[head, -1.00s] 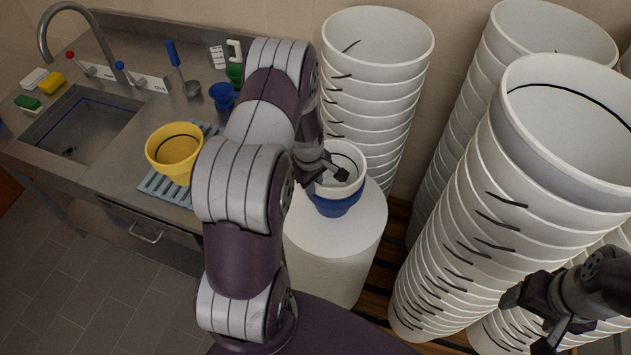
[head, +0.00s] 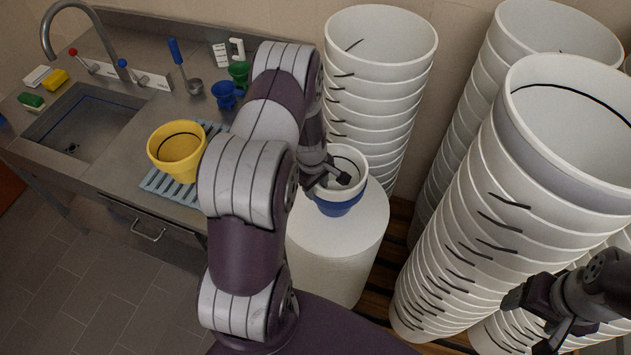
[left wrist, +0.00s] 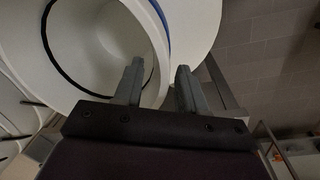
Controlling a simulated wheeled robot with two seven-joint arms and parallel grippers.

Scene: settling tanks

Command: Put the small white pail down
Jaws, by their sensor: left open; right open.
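The small white pail (head: 346,156) stands upright with its lower part inside a blue pail (head: 340,208), on top of a broad white cylinder (head: 368,235). In the left wrist view the white pail (left wrist: 100,40) fills the upper left, with a dark line inside its wall. My left gripper (head: 336,174) is open at the white pail's near rim. In the left wrist view one finger of the left gripper (left wrist: 160,68) is over the pail's inside and the other is outside it. I cannot tell whether either touches. My right gripper (head: 540,320) is open and empty at lower right.
Tall stacks of white buckets (head: 385,110) stand behind and to the right (head: 480,220). At left is a steel counter with a sink (head: 85,125). A yellow pail (head: 178,150) sits on a blue rack (head: 165,188). Small blue (head: 225,95) and green (head: 239,74) pails stand behind.

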